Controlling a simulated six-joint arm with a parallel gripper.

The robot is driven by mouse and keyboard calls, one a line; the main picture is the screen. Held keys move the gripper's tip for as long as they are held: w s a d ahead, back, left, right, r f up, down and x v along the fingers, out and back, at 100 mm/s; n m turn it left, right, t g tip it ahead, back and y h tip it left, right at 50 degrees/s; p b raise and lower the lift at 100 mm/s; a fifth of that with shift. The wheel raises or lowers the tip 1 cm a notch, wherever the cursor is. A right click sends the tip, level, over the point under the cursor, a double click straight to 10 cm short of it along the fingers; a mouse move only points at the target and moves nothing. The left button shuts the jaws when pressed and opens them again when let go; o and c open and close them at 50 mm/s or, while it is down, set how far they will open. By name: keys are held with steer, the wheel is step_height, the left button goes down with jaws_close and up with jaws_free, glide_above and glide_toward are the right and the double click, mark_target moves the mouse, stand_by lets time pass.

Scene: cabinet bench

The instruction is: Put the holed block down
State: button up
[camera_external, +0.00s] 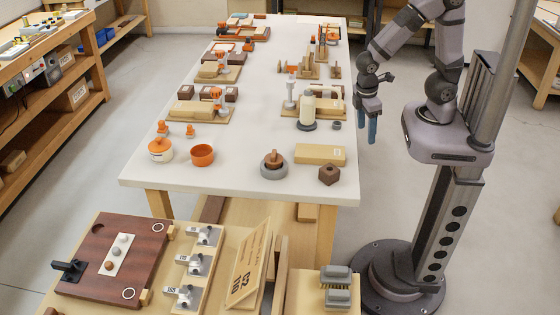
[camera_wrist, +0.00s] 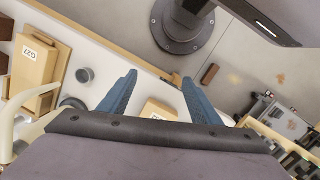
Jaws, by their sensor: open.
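The holed block (camera_external: 329,174) is a small dark brown block with a hole in its top. It sits upright on the white table near the front right corner in the external view. My gripper (camera_external: 372,130), with blue fingers, points down beyond the table's right edge, well apart from the block. In the wrist view my gripper (camera_wrist: 158,77) has its two fingers spread, with nothing held between them. I cannot make out the holed block in the wrist view; my right finger may hide it.
A tan box (camera_external: 319,154) lies just behind the holed block. A grey ring with a brown piece (camera_external: 273,165) stands to its left. An orange bowl (camera_external: 202,155) and a lidded pot (camera_external: 160,149) stand further left. The white table (camera_external: 240,177) has bare room along its front edge.

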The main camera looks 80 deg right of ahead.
steer(key=m, duration=0.1)
steer(key=d+m+t+y, duration=0.1)
steer(key=d+m, duration=0.1)
steer(key=m, duration=0.1)
steer(key=shift+s+r, duration=0.2)
steer(key=shift+r, duration=0.15)
step_height(320, 180, up, 4)
steer(key=p, duration=0.4)
stand_by(0.8)
